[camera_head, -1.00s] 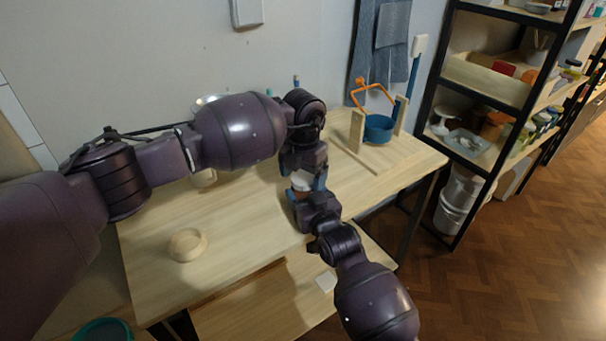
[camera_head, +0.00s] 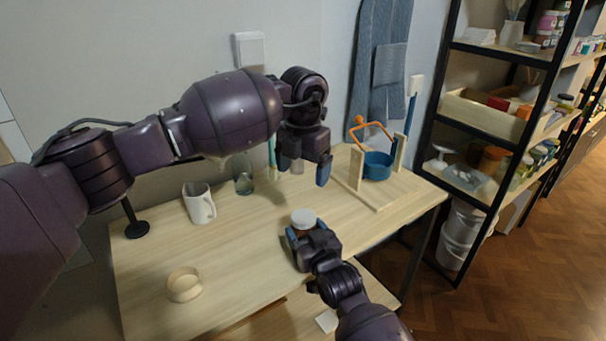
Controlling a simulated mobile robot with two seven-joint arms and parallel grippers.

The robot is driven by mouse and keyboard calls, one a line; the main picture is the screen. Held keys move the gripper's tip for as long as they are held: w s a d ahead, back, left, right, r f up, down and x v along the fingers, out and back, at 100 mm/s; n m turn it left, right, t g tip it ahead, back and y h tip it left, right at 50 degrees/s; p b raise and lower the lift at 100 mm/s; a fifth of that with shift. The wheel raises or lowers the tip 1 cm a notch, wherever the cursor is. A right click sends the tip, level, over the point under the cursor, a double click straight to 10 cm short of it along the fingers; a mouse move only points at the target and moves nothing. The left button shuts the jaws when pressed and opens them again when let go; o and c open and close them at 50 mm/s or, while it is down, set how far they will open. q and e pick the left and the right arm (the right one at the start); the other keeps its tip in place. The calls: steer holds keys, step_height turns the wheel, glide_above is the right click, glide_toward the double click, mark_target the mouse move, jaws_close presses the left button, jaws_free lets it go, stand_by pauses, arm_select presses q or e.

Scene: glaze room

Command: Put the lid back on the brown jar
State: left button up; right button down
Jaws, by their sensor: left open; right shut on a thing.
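A small round jar with a brownish side (camera_head: 303,228) stands low over the table in my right gripper (camera_head: 306,232). A white lid (camera_head: 303,217) shows as a pale disc on top of it and looks level; I cannot tell if it is fully seated. The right gripper is shut on the jar, and its fingers hide most of the body. My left gripper (camera_head: 304,168) is open and empty, pointing down above and behind the jar, apart from the lid.
On the wooden table (camera_head: 235,262) are a white mug (camera_head: 199,203), a glass bottle (camera_head: 243,180), a pale ring-shaped dish (camera_head: 184,285) and a wooden stand (camera_head: 397,185) with a blue pot (camera_head: 378,165). A shelf unit (camera_head: 490,95) stands right. The table's left middle is clear.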

steer(key=shift+c, duration=0.4)
jaws_free()
arm_select(q)
step_height(320, 180, up, 2)
steer(key=shift+p, duration=0.55)
arm_select(e)
steer(key=v, duration=1.1)
arm_select(q)
steer(key=shift+s, duration=0.1)
